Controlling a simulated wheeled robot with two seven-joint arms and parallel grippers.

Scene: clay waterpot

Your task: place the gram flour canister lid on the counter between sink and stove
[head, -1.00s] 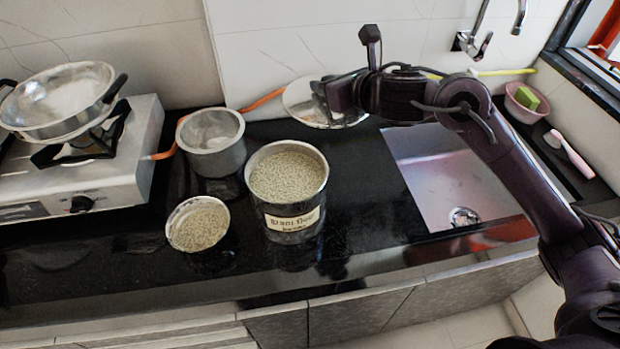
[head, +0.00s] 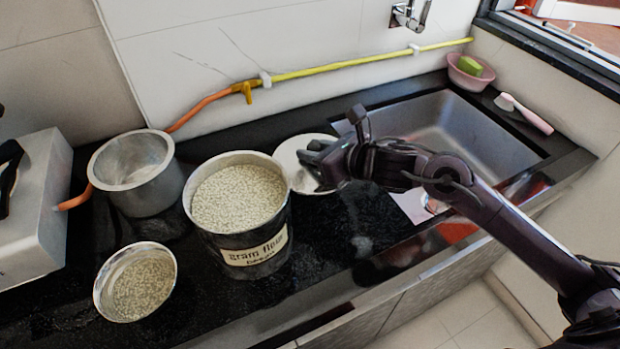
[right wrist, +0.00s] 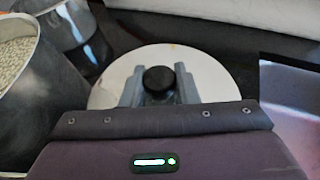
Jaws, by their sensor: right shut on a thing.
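The gram flour canister (head: 262,235) stands uncovered on the black counter, filled with pale grains and labelled "gram flour". Its lid (head: 292,158) is a pale round disc with a black knob, just right of and behind the canister. My right gripper (head: 318,165) is shut on the lid. In the right wrist view, the gripper (right wrist: 158,88) has its fingers on either side of the knob, with the lid (right wrist: 210,72) spread flat beneath. I cannot tell whether the lid touches the counter. The gripper hides part of the lid. My left gripper is not in view.
The sink (head: 470,130) is at the right and the stove (head: 35,215) at the left. A metal pot (head: 150,200) and a small bowl of grains (head: 140,285) stand left of the canister. A pink basin (head: 462,82) sits in the far corner. Bare counter (head: 335,235) lies right of the canister.

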